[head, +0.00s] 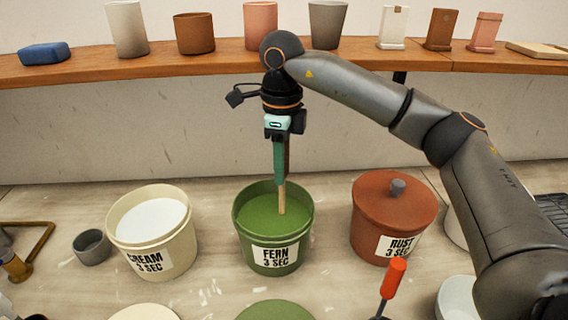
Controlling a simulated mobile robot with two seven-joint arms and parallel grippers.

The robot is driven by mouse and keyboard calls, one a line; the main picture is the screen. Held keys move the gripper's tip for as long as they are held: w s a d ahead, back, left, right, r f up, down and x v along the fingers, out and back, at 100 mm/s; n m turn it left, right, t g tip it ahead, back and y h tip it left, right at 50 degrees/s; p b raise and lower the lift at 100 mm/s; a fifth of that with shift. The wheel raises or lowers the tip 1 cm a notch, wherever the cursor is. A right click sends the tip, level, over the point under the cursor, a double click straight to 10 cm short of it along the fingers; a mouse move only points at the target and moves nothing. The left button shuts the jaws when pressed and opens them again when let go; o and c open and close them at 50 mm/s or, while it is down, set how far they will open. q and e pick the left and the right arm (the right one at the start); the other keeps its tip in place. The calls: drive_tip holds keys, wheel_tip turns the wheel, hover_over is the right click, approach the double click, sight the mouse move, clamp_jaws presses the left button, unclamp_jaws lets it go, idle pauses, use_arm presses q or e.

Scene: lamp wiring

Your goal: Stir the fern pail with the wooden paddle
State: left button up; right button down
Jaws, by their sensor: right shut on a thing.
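The fern pail (272,258) stands upright in the middle of the bench, open and full of green liquid. My right gripper (280,165) is above the pail, pointing down, shut on the wooden paddle (282,196). The paddle hangs upright, its pale lower part reaching down to the green liquid inside the rim. How deep its end sits is hidden. My left gripper is not in view.
The open cream pail (152,246) stands on the left, the lidded rust pail (392,218) on the right. A grey cup (91,247), a green lid (274,311) and a red-handled tool (394,277) are near. A shelf (180,66) with pots runs behind.

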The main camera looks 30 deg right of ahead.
drive_tip(key=shift+s+a, duration=0.15)
drive_tip(key=shift+a, duration=0.5)
drive_tip(key=shift+s+a, duration=0.15)
drive_tip(key=shift+a, duration=0.5)
drive_tip(key=shift+r, duration=0.1)
wheel_tip(320, 180, up, 14)
drive_tip(key=p, duration=0.4)
drive_tip(key=shift+r+p, duration=0.25)
drive_tip(key=shift+p, duration=0.1)
wheel_tip(320, 180, up, 4)
drive_tip(key=shift+f, duration=0.1)
idle(0.4)
idle(0.9)
